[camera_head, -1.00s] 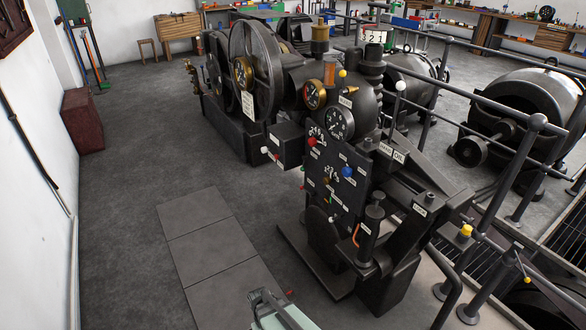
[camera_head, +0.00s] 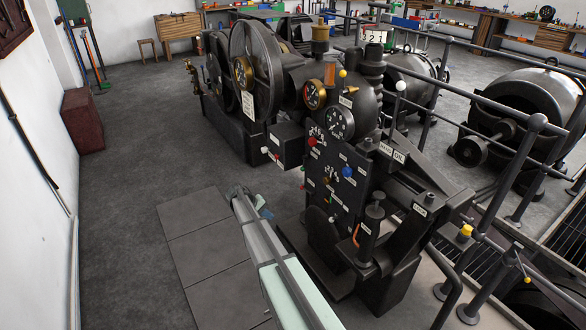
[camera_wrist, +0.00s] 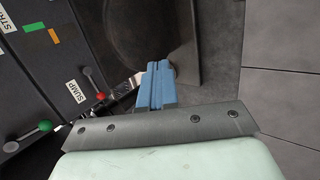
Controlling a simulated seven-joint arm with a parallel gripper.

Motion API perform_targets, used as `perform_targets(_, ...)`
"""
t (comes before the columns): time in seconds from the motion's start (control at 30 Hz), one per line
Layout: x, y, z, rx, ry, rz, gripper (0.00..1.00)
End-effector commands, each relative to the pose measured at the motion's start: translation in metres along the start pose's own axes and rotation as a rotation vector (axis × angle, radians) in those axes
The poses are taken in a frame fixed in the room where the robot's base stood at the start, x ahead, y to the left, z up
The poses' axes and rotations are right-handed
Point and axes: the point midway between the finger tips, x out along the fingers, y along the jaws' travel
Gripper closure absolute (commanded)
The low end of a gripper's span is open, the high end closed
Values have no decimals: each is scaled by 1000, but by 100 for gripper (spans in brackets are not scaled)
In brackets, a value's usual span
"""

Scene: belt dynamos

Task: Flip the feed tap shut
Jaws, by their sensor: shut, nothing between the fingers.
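No label reading "feed" can be made out, so I cannot tell which lever is the feed tap. In the wrist view, a small lever with a red knob (camera_wrist: 100,97) stands beside a label reading SUMP (camera_wrist: 76,92). A lever with a green knob (camera_wrist: 45,126) is at the lower left, its nearby label partly hidden. My gripper (camera_wrist: 158,82) is shut and empty, with blue fingers right of the red-knob lever; contact cannot be told. In the head view, my gripper (camera_head: 264,208) is left of the dark control panel (camera_head: 322,205).
The panel also carries a larger red knob (camera_head: 312,141) and a blue knob (camera_head: 347,171). Large flywheels (camera_head: 262,70) stand behind. A dark rail (camera_head: 500,110) runs on the right. Floor plates (camera_head: 195,215) to the left are clear.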

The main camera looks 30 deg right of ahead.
Motion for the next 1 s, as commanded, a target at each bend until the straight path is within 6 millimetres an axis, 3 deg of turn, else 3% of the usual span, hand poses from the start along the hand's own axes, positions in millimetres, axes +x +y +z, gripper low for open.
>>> perform_targets(0.03,-4,18,-33,18,1,56,100)
perform_targets(0.2,-23,73,-94,89,-4,272,100)
perform_targets(0.4,-36,118,-134,190,-14,533,100)
perform_targets(0.67,-65,154,-130,362,12,782,100)
perform_targets(1.0,-67,156,-124,488,36,803,100)
